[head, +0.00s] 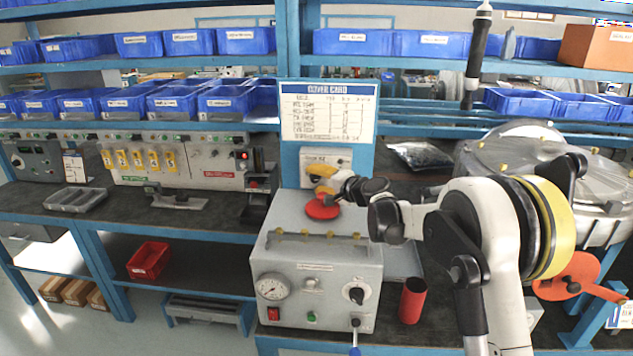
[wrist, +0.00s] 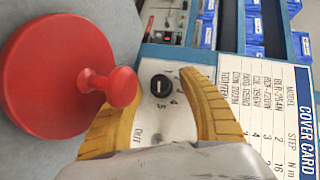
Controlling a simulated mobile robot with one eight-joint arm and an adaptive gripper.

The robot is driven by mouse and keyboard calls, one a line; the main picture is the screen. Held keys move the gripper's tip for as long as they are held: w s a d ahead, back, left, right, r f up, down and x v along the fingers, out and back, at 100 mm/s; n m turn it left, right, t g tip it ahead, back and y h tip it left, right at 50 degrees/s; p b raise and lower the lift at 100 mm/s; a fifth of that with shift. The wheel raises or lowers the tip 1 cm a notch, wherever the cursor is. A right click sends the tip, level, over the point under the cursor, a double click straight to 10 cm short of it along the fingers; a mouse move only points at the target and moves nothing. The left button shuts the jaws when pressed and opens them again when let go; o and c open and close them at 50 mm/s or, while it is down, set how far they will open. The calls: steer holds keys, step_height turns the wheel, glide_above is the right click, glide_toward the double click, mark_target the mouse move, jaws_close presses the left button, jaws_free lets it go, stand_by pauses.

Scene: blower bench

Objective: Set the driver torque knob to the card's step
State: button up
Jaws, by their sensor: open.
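The driver torque knob (wrist: 160,86) is a small black dial with a pale bar, on a light panel with step numbers around it. In the head view the panel (head: 340,158) is under the card, and the knob is hidden or too small. My gripper (head: 322,181) is in front of the panel. In the wrist view its yellow fingers (wrist: 161,95) are open, one on each side of the knob, with no clear contact. The white cover card (head: 328,111) hangs above; in the wrist view (wrist: 268,125) it shows sideways, with MODEL, STEP and N m columns.
A red disc with a raised grip (wrist: 60,75) is close left of my fingers; it lies on the grey tester box (head: 316,280). A red cup (head: 412,300) stands right of the box. A round metal housing (head: 545,165) is at right. Blue bins (head: 190,102) line the shelves.

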jaws_close()
steer(key=shift+r+p, duration=0.15)
steer(key=shift+p, duration=0.15)
steer(key=n+h+p, duration=0.1)
steer(key=n+g+h+p, duration=0.1)
steer(key=shift+a+r+p, duration=0.1)
steer(key=shift+r+p, duration=0.15)
steer(key=shift+p, duration=0.15)
steer(key=n+h+p, duration=0.1)
steer(key=h, duration=0.1)
steer(key=n+g+h+p, duration=0.1)
steer(key=h+p, duration=0.1)
steer(key=h, duration=0.1)
steer(key=shift+a+n, duration=0.2)
steer(key=shift+n, duration=0.2)
steer(key=n+h, duration=0.1)
steer(key=h, duration=0.1)
steer(key=n+h+p, duration=0.1)
steer(key=h, duration=0.2)
steer(key=shift+a+f+n+p, duration=0.2)
steer(key=shift+n+p, duration=0.1)
steer(key=shift+n, duration=0.1)
steer(key=n+h, duration=0.1)
steer(key=h, duration=0.2)
steer(key=shift+f+n+h+b, duration=0.15)
steer(key=shift+n+h+b, duration=0.35)
steer(key=shift+n+h, duration=0.7)
steer(key=shift+h, duration=0.3)
